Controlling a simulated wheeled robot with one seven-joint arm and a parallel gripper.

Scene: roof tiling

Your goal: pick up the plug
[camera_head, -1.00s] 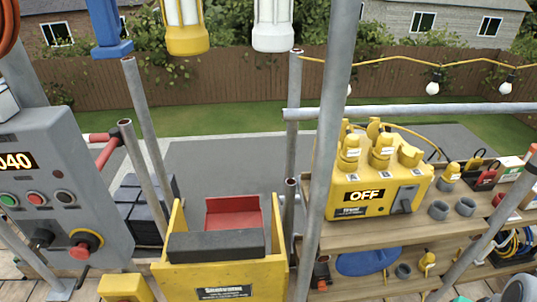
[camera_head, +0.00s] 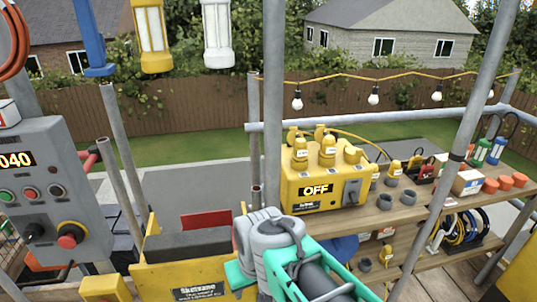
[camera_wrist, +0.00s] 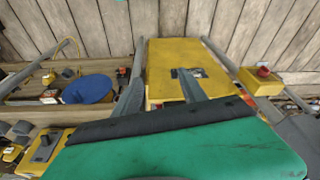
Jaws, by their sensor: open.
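Several yellow plugs (camera_head: 328,153) stand in the top of a yellow power box (camera_head: 322,189) marked OFF, on the upper wooden shelf. Another yellow plug (camera_head: 386,253) is on the lower shelf, small in the head view. A small yellow item (camera_wrist: 48,78), perhaps that plug, lies on the shelf in the wrist view. Which plug is meant, I cannot tell. My gripper (camera_wrist: 158,72) is open, with its grey fingers apart over a yellow panel and nothing held. In the head view my arm covers the fingers, left of the lower shelf and away from the plugs.
Grey scaffold poles (camera_head: 272,110) rise close to the shelf. A yellow hoist bin (camera_head: 190,275) stands left of my arm. Grey sockets (camera_head: 384,201) and orange caps (camera_head: 505,183) share the upper shelf (camera_head: 400,212). A blue round thing (camera_wrist: 88,89) lies on the lower shelf.

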